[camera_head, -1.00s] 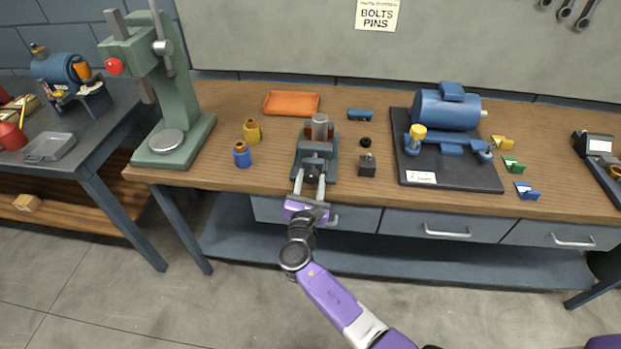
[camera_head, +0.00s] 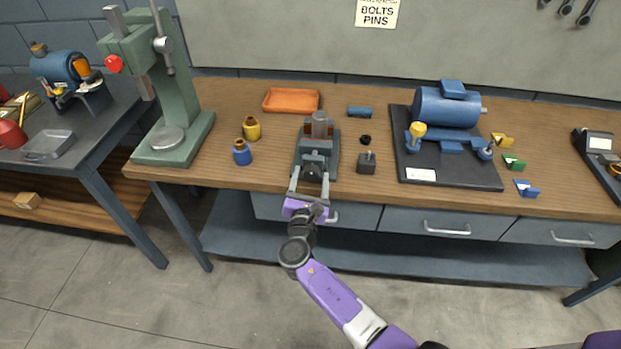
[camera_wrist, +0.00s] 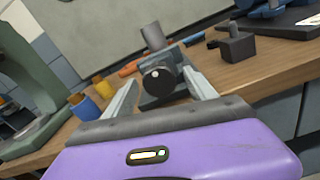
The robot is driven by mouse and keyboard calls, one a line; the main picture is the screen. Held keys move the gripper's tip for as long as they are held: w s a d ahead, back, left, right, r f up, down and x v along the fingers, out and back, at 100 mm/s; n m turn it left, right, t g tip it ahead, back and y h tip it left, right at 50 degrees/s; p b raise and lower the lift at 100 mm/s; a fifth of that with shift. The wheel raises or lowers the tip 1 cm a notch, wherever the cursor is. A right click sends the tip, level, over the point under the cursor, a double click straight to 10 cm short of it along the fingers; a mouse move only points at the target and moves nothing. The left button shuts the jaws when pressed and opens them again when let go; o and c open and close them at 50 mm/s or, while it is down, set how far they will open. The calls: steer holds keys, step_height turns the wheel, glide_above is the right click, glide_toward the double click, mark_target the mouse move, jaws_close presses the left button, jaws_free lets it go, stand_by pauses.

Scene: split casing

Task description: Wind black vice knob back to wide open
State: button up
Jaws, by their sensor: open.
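The vice (camera_head: 318,150) stands near the front edge of the wooden bench, with a grey cylinder (camera_head: 320,122) upright at its jaws. Its black knob (camera_wrist: 158,76) faces my gripper and shows in the middle of the wrist view; in the head view the knob (camera_head: 313,172) is small. My gripper (camera_head: 309,178) is open, with one finger on each side of the knob. In the wrist view the fingers stand apart from the knob, with a gap on both sides. How wide the vice jaws stand is too small to tell.
A dark block with a pin (camera_head: 366,164) and a black ring (camera_head: 365,139) lie right of the vice. Blue (camera_head: 242,153) and yellow (camera_head: 252,129) bottle-shaped parts stand left. An orange tray (camera_head: 291,101) lies behind. A green press (camera_head: 170,100) and a motor on a black plate (camera_head: 447,120) flank the area.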

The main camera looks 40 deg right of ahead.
steer(key=b+v, duration=0.1)
steer(key=v, duration=0.6)
steer(key=shift+s+a, duration=0.25)
steer(key=shift+a, duration=0.1)
stand_by(0.5)
